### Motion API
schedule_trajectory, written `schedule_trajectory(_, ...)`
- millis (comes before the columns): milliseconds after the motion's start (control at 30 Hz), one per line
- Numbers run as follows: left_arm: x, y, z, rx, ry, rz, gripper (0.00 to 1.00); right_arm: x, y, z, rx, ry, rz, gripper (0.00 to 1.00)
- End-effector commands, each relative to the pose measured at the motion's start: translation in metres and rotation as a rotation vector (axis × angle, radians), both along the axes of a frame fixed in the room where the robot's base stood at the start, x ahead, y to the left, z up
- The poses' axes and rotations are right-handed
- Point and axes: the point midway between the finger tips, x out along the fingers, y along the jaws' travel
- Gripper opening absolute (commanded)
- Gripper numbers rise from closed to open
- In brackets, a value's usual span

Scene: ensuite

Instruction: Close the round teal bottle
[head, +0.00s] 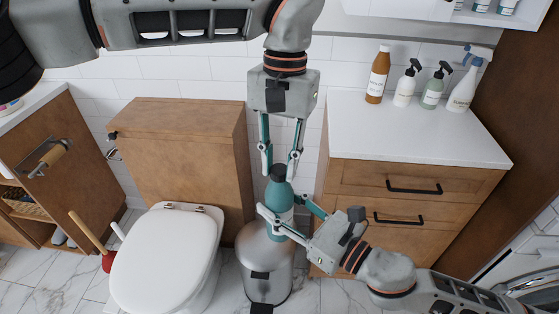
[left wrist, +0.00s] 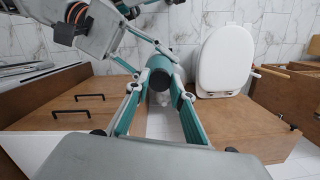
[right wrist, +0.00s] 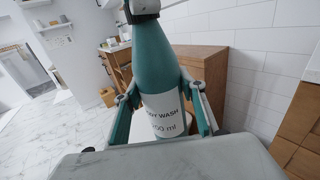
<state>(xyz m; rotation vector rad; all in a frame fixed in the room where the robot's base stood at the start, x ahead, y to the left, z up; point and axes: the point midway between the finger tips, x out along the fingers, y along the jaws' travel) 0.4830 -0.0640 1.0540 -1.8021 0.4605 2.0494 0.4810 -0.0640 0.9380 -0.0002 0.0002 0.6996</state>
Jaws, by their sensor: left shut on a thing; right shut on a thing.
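The round teal bottle (head: 280,197) stands upright in mid-air in the head view, with a white label. A dark cap (head: 278,172) is at the bottle's top; the cap also shows in the left wrist view (left wrist: 160,80). My left gripper (head: 279,176) points down from above and is shut on the cap. Whether the cap is fully seated I cannot tell.
A toilet with a white lid (head: 168,255) stands at left. A grey metal cylinder (head: 265,270) stands below the grippers.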

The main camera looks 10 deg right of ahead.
Motion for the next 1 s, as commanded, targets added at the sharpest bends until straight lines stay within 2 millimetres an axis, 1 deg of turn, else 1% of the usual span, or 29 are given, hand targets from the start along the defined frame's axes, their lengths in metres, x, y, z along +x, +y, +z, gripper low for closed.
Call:
schedule_trajectory(267,0.0006,0.0003,0.0006,0.000,-0.001,-0.005,0.16,0.0000,0.0001,0.0010,0.001,-0.002,0.000,0.00)
schedule_trajectory(300,0.0006,0.0003,0.0006,0.000,-0.001,-0.005,0.31,0.0000,0.0001,0.0010,0.001,-0.002,0.000,0.00)
schedule_trajectory(333,0.0006,0.0003,0.0006,0.000,-0.001,-0.005,0.38,0.0000,0.0001,0.0010,0.001,-0.002,0.000,0.00)
schedule_trajectory(367,0.0006,0.0003,0.0006,0.000,-0.001,-0.005,0.40,0.0000,0.0001,0.0011,0.001,-0.002,0.000,0.00)
schedule_trajectory(600,0.0003,0.0002,0.0004,-0.001,-0.001,-0.004,0.40,0.0000,0.0001,0.0014,0.001,-0.002,0.000,0.00)
schedule_trajectory(633,0.0003,0.0002,0.0003,-0.001,-0.001,-0.004,0.37,0.0000,0.0001,0.0015,0.001,-0.003,0.000,0.00)
schedule_trajectory(767,0.0002,0.0001,0.0008,0.002,-0.002,0.026,0.37,0.0001,0.0002,0.0016,0.001,-0.003,0.000,0.00)
schedule_trajectory(867,0.0002,0.0000,0.0022,0.011,-0.009,0.108,0.37,0.0001,0.0002,0.0017,0.001,-0.003,0.000,0.00)
schedule_trajectory(1000,0.0001,-0.0004,0.0058,0.030,-0.027,0.320,0.37,0.0001,0.0002,0.0017,0.001,-0.003,0.000,0.00)
